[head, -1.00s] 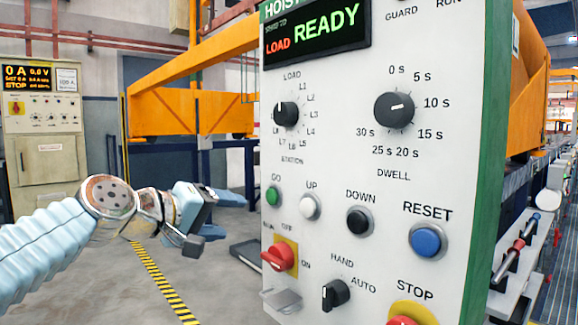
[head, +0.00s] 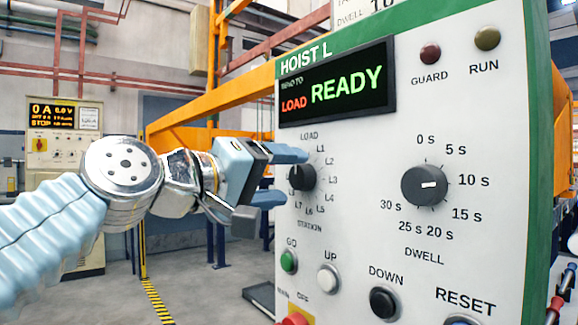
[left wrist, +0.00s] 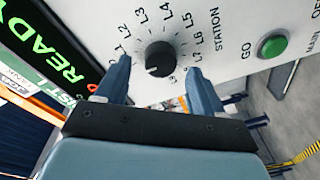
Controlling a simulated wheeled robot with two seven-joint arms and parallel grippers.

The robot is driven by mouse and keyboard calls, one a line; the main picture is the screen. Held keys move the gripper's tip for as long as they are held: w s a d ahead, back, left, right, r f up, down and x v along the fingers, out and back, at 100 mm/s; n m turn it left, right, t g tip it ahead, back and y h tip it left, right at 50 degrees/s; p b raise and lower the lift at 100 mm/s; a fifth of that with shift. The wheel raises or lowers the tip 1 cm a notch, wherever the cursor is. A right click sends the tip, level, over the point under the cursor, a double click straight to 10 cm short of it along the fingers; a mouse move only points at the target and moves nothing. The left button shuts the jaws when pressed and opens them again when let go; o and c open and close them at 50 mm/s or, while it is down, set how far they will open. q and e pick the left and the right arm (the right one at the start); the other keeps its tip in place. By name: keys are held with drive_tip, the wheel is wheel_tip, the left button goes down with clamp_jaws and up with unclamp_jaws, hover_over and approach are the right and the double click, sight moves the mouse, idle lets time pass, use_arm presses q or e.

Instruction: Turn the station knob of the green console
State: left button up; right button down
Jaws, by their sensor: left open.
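The green-edged console (head: 345,225) has a white front panel. Its station knob (head: 302,177) is black and round, ringed by labels from LOAD through L1 and on to STATION at the bottom. My left gripper (head: 282,178) is open at the panel's left side, its two blue fingers pointing at the knob. In the left wrist view the knob (left wrist: 160,58) lies between and ahead of the fingertips (left wrist: 160,72), with no clear contact. The white pointer mark is toward LOAD in the head view. My right gripper is out of view.
The display (head: 337,82) reads LOAD and READY. The dwell knob (head: 424,185) sits to the right. Below are the green GO button (head: 289,261), white UP button (head: 328,279) and black DOWN button (head: 383,302). Another console (head: 66,165) stands far left.

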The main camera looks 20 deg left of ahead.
use_arm(q)
drive_tip(key=shift+x, duration=0.95)
drive_tip(key=shift+c, duration=0.4)
drive_tip(key=c, duration=1)
drive_tip(key=shift+o, duration=0.2)
drive_tip(key=shift+m, duration=0.3)
